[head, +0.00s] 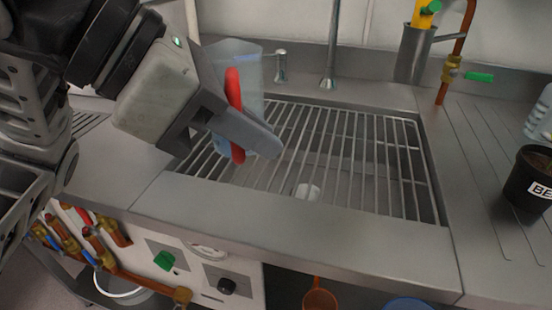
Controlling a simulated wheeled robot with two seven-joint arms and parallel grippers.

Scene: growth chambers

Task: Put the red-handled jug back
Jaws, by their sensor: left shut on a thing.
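The red-handled jug (247,62) is a clear bluish jug over the left part of the sink's wire rack. Its red handle (234,88) faces my left gripper (245,138). The left gripper comes in from the left and is shut on the handle. The gripper hides part of the jug, and I cannot tell whether the jug's base touches the rack (340,150). My right gripper is not in view.
A tap (330,50) and a short spout (281,66) stand behind the sink. A metal holder (413,55) is at the back right. A labelled black pot (530,180) stands on the right drainboard (480,170). The rack's right half is clear.

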